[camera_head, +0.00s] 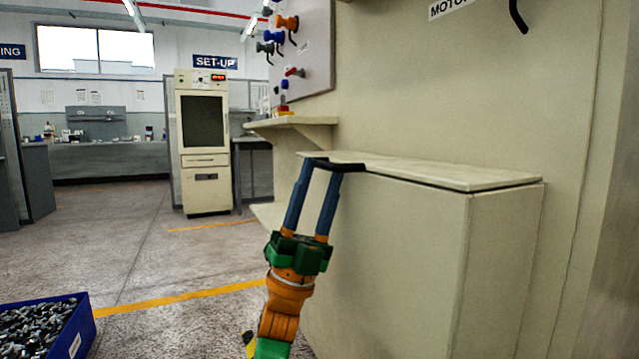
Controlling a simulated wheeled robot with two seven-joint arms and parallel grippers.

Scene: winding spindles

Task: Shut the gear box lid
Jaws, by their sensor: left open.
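The cream gear box (410,260) stands against the machine at the right. Its pale lid (430,170) lies flat or nearly flat on top, with a thin dark line under its front edge; I cannot tell whether it is fully seated. My left gripper (328,165) is open, with its two blue fingers pointing up and their dark tips at the left end of the lid. The tips overlap the lid's near left edge in the picture; I cannot tell whether they touch it. Nothing shows between the fingers. My right gripper is out of view.
A cream shelf (291,122) juts from the machine behind the box. A panel with coloured spindles (287,23) hangs above it. A blue crate of metal parts (82,330) sits on the floor at lower left. A cabinet (203,140) stands farther back. The floor between is clear.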

